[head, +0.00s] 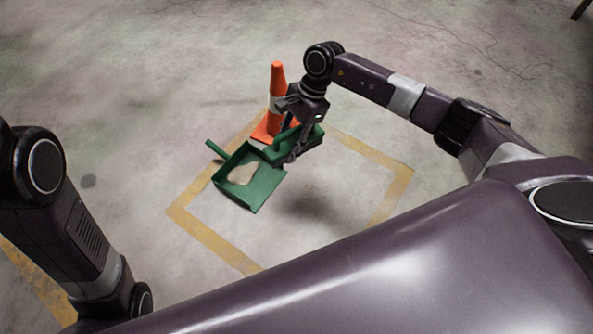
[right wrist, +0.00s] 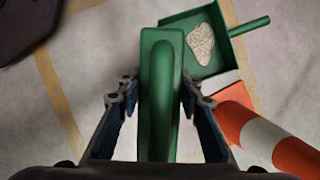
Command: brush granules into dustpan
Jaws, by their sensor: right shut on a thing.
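A green dustpan (head: 263,190) lies on the floor inside the yellow outline, its handle pointing up and left in the head view. A pale pile of granules (head: 243,173) rests in it; the dustpan (right wrist: 178,32) and pile (right wrist: 200,44) also show in the right wrist view. My right gripper (head: 290,146) is shut on a green brush (head: 312,139), just right of the dustpan. In the right wrist view the brush (right wrist: 161,70) stands between both fingers. Its bristles are hidden. My left arm shows at the left, but its gripper is out of view.
An orange and white cone (head: 277,78) stands close behind the brush and dustpan; it also shows in the right wrist view (right wrist: 262,138). Yellow floor tape (head: 397,186) makes a square outline. The surrounding concrete is clear.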

